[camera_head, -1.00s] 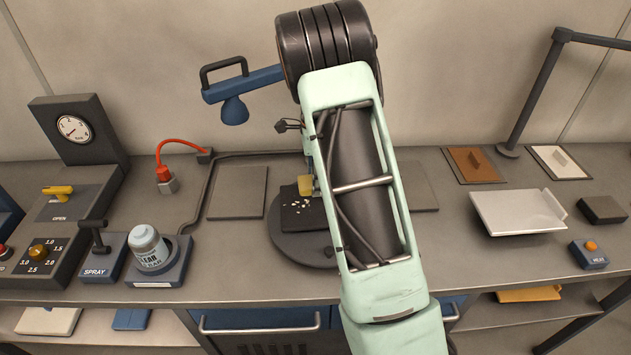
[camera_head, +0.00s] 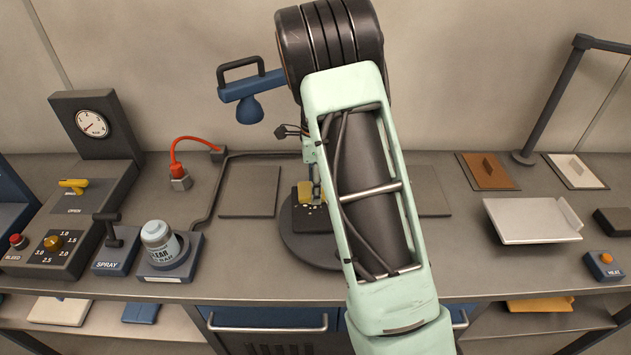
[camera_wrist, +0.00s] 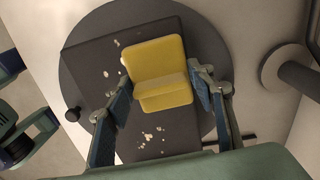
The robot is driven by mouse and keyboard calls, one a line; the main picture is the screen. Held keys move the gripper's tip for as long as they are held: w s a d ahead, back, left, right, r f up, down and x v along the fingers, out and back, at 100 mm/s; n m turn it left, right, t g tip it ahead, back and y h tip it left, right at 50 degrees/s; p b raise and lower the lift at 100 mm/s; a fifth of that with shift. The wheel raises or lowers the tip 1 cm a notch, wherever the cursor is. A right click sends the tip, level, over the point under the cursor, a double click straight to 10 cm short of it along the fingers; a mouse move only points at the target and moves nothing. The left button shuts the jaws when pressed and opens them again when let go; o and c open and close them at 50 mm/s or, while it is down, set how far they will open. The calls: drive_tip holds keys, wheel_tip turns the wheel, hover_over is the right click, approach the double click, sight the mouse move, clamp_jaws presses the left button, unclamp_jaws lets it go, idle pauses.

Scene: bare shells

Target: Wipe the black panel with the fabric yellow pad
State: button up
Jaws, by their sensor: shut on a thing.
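The black panel (camera_head: 302,221) lies on a round dark turntable (camera_head: 300,249) at the middle of the bench, partly hidden by my arm. Pale crumbs lie on the panel; in the wrist view they show on the panel (camera_wrist: 88,62) to the left of the pad and below it. My gripper (camera_wrist: 160,98) is shut on the yellow pad (camera_wrist: 158,60), with a finger on each side of it. The pad (camera_head: 306,197) is over the panel's far part in the head view. I cannot tell whether it touches the panel.
A spray lever unit (camera_head: 116,251) and a bottle (camera_head: 160,241) in a holder stand to the left. A flat grey plate (camera_head: 249,191) lies left of the turntable. A light tray (camera_head: 530,222) is at the right. A blue lamp-like fixture (camera_head: 250,108) hangs behind.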

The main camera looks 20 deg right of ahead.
sight(318, 225)
drive_tip(key=shift+s+a+r, duration=0.1)
drive_tip(key=shift+s+a, duration=0.15)
drive_tip(key=shift+s, duration=0.9)
drive_tip(key=shift+s+a+f, duration=0.1)
drive_tip(key=shift+s+a, duration=0.15)
drive_tip(key=shift+s, duration=0.95)
drive_tip(key=shift+s+a+r, duration=0.1)
drive_tip(key=shift+s+a, duration=0.15)
drive_tip(key=shift+s, duration=0.9)
drive_tip(key=shift+s+a, duration=0.2)
drive_tip(key=shift+s, duration=0.6)
drive_tip(key=shift+s+a, duration=0.15)
drive_tip(key=shift+s, duration=0.6)
drive_tip(key=shift+f, duration=0.2)
drive_tip(key=shift+r, duration=0.1)
wheel_tip(318, 225, up, 4)
drive_tip(key=p, duration=0.2)
drive_tip(key=shift+p, duration=0.4)
drive_tip(key=shift+r+p, duration=0.3)
drive_tip(key=shift+r, duration=0.65)
wheel_tip(318, 225, up, 3)
drive_tip(key=shift+r, duration=0.1)
